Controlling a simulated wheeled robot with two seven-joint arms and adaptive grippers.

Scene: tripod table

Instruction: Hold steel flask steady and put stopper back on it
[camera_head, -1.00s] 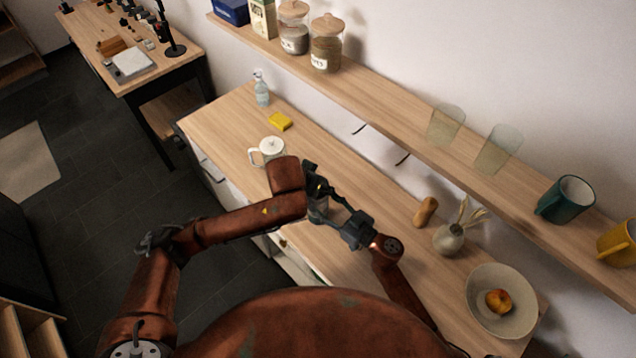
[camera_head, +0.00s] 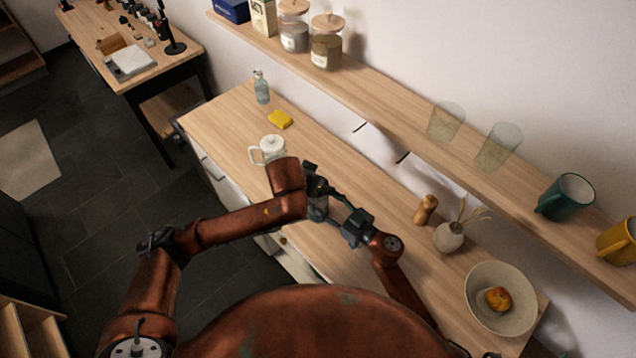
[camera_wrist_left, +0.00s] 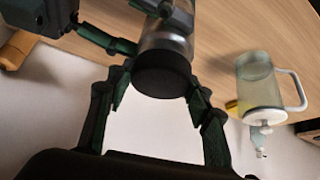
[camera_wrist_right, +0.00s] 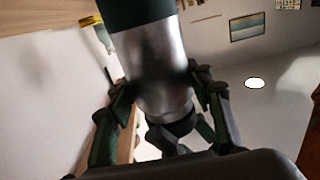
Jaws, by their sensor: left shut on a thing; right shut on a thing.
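The steel flask (camera_wrist_right: 155,65) stands between my two grippers, with a dark band at one end; in the left wrist view its body (camera_wrist_left: 176,18) shows behind a black stopper (camera_wrist_left: 162,74). My right gripper (camera_wrist_right: 163,98) is shut on the steel body. My left gripper (camera_wrist_left: 160,92) is shut on the black stopper, which lines up with the flask's end. I cannot tell whether stopper and flask touch. In the head view my left gripper (camera_head: 314,180) and my right gripper (camera_head: 338,205) meet over the counter, and the flask (camera_head: 318,208) is mostly hidden.
A white-lidded jug (camera_head: 272,150) stands close to the left gripper, with a yellow sponge (camera_head: 280,120) and a bottle (camera_head: 262,88) farther back. A wooden mill (camera_head: 426,209), a vase (camera_head: 448,237) and a bowl (camera_head: 480,316) stand to the right. A shelf (camera_head: 400,125) overhangs the counter's back.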

